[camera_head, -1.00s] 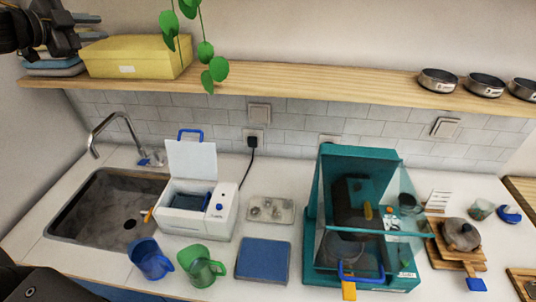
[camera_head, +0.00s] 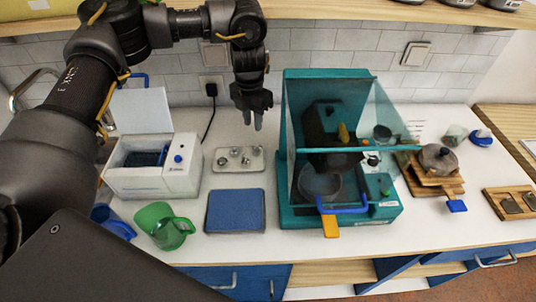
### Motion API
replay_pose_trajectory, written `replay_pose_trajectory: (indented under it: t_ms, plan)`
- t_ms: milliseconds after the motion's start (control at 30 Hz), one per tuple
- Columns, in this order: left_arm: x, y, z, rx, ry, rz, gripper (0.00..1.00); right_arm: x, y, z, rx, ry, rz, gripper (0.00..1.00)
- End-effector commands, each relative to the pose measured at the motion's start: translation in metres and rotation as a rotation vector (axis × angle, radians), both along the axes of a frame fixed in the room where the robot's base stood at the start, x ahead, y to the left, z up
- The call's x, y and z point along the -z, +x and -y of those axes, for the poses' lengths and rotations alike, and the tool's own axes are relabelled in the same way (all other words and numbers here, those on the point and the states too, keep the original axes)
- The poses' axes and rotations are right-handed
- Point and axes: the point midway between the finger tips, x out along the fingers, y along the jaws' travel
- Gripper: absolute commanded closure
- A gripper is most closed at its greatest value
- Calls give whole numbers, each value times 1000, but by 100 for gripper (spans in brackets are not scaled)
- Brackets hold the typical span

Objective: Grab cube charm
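My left gripper (camera_head: 253,118) comes in from the upper left and points down, in front of the tiled wall and above the back of a small pale tray (camera_head: 220,166). Its two light fingertips stand a little apart, with nothing seen between them. The tray holds several small grey metallic pieces (camera_head: 234,153). They are too small to tell whether one is a cube charm, and I make out no cube charm elsewhere. My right gripper is not in view.
A white open-lidded box (camera_head: 135,180) stands left of the tray. A blue mat (camera_head: 235,211), a green mug (camera_head: 160,228) and a blue mug (camera_head: 112,222) are in front. A teal machine with clear panels (camera_head: 290,150) stands close on the right. A wooden shelf (camera_head: 330,14) runs above.

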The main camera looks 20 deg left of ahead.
Motion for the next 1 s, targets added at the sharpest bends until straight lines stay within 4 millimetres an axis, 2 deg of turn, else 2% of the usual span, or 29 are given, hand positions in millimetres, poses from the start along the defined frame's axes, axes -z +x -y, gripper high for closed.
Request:
replay_pose_trajectory:
  t_ms: [233,500,800,1000]
  plan:
    - [14,1,-3,2,17,-1,75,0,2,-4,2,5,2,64]
    - [54,1,-2,2,15,-1,75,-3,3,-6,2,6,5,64]
    - [65,1,-2,3,15,1,75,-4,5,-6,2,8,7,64]
    - [90,0,-1,1,14,-2,75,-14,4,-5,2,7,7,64]
